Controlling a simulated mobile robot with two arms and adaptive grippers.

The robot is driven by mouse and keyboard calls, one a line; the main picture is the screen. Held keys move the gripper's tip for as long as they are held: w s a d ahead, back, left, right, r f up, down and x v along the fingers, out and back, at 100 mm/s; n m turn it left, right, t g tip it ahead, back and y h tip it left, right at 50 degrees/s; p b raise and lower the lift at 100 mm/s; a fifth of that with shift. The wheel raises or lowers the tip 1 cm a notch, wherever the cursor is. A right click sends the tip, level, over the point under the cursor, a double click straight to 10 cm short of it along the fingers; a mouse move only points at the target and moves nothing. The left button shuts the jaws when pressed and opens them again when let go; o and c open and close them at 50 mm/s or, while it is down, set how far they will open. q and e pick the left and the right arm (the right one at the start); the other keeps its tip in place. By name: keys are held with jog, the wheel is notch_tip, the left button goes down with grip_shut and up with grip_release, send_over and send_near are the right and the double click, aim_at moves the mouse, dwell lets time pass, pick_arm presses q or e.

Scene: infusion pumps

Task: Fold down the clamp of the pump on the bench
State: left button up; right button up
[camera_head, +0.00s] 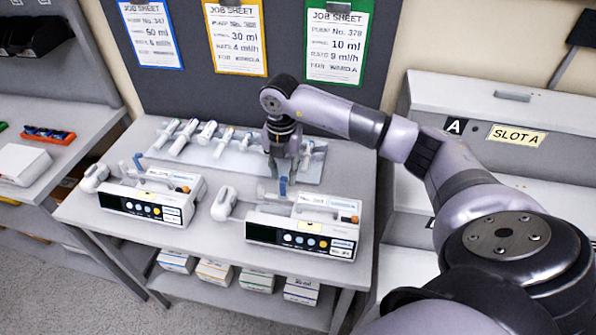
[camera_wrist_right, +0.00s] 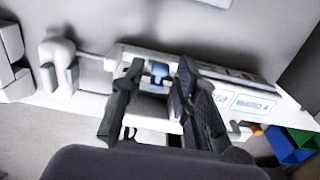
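Two white infusion pumps stand on the bench (camera_head: 90,215). The left pump (camera_head: 150,200) has a blue clamp lever (camera_head: 138,162) standing up at its back. The right pump (camera_head: 300,232) has a blue clamp lever (camera_head: 283,186), also standing up. My right gripper (camera_head: 284,172) is above the back edge of the right pump, close to that lever. In the right wrist view my right gripper (camera_wrist_right: 160,75) is open, and the blue lever (camera_wrist_right: 160,70) shows in the gap between its fingers. Whether the fingers touch it I cannot tell. My left gripper is not in view.
A grey tray (camera_head: 235,165) with several white syringes lies behind the pumps. Job sheets (camera_head: 340,45) hang on the board. A slotted cabinet marked SLOT A (camera_head: 519,137) stands at the right. Boxes (camera_head: 214,272) sit on the shelf below.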

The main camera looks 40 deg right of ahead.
jog(key=shift+f, duration=0.35)
dwell(0.3)
jog(key=c, duration=0.5)
jog(key=shift+o, duration=0.2)
jog(key=shift+s+a, duration=0.1)
jog(key=shift+s+a+r, duration=0.2)
jog(key=shift+s+a, duration=0.2)
jog(key=shift+a, duration=0.05)
jog(key=shift+s+a, duration=0.1)
jog(key=shift+a, duration=0.1)
